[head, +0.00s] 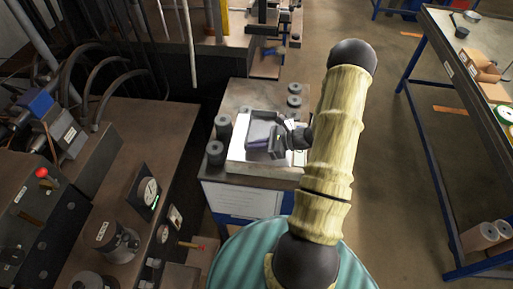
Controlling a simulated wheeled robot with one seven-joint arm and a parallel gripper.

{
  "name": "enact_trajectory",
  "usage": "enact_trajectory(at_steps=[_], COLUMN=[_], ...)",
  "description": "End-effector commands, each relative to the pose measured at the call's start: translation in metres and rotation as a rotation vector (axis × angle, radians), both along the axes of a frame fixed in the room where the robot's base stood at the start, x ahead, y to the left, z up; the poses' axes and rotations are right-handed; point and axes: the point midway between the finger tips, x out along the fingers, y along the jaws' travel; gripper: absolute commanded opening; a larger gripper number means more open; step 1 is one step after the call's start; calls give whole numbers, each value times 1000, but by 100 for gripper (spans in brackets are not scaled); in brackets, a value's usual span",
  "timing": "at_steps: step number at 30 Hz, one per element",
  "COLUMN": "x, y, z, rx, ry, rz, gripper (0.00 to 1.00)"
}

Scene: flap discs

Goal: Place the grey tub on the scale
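A grey tub (262,126), open at the top, is on or just above a flat white plate (239,158) on top of a cabinet. The white plate may be the scale; I cannot tell for sure. My gripper (272,144) is at the near right side of the tub, and its fingers overlap the tub's rim in the head view. A purple patch shows by the fingers. The fingers are too small and partly hidden, so I cannot tell whether they are open or shut on the rim.
Machines with a dial (149,191) fill the left. A workbench (455,70) stands right, with open floor (410,170) between.

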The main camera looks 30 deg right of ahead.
Motion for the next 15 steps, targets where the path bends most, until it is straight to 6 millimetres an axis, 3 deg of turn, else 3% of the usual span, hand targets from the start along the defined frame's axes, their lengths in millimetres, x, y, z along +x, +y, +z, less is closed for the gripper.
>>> enact_trajectory(at_steps=[6, 15], x=[0, 0], y=[-2, -2], z=[-22, -25], rx=[1, 0], ry=[1, -1], rz=[-5, -4], gripper=[0, 0])
